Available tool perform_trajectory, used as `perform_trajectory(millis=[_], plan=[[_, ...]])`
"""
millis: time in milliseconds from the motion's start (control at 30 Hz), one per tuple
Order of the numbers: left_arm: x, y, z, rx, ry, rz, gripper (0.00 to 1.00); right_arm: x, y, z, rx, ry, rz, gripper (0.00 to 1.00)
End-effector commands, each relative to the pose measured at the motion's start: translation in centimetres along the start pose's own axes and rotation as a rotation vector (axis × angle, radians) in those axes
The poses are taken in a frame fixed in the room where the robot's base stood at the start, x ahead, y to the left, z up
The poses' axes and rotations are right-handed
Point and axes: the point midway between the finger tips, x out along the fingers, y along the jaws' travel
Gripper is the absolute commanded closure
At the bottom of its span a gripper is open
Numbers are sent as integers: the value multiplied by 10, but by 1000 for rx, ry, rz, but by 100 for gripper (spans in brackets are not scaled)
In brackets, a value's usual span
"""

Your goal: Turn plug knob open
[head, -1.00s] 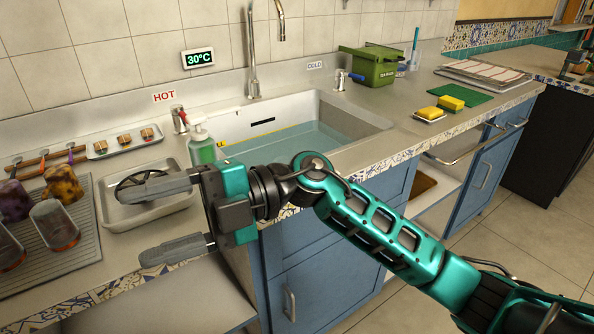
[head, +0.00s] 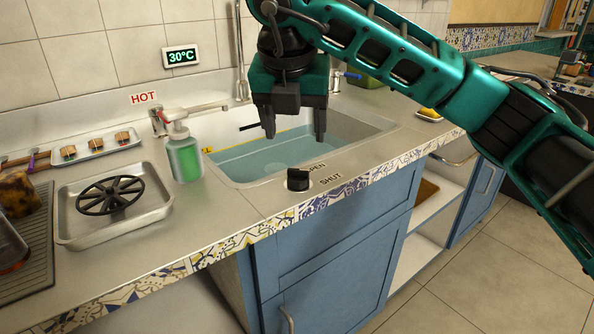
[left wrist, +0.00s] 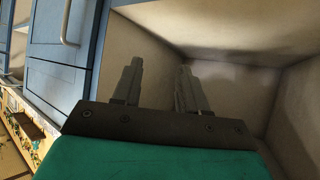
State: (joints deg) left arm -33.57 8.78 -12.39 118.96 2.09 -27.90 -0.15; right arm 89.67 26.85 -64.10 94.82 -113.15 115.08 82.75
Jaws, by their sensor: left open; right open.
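The plug knob (head: 298,179) is a small black knob on the counter at the sink's front edge, beside the printed words OPEN and SHUT. The sink (head: 290,152) behind it holds water. My right gripper (head: 295,137) points down over the sink's front part, above and behind the knob in the head view. Its fingers are apart and empty, and not touching the knob. My left gripper (left wrist: 160,85) shows only in the left wrist view. It is open and empty, facing a bare beige recess beside blue cabinet fronts.
A soap bottle (head: 184,155) stands left of the sink. A metal tray (head: 72,236) with a black handwheel (head: 110,195) lies further left. The hot tap (head: 158,120) is behind the bottle. Counter around the knob is clear. A yellow sponge (head: 430,112) lies at right.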

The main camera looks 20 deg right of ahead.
Motion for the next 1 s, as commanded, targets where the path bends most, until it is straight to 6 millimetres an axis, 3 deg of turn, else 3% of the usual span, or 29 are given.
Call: perform_trajectory(millis=[133,300,500,967,1000], plan=[[7,2,13,-2,-14,7,57,37,1,-4,-2,8,0,31],[7,5,10,-7,-7,14,57,70,0,-2,-3,6,0,31],[10,9,13,-16,-13,20,57,98,1,-2,-4,5,2,31],[10,10,5,-15,4,23,57,109,1,-1,-4,3,4,31],[10,10,5,-14,4,23,57,109,1,-1,-4,3,4,35]])
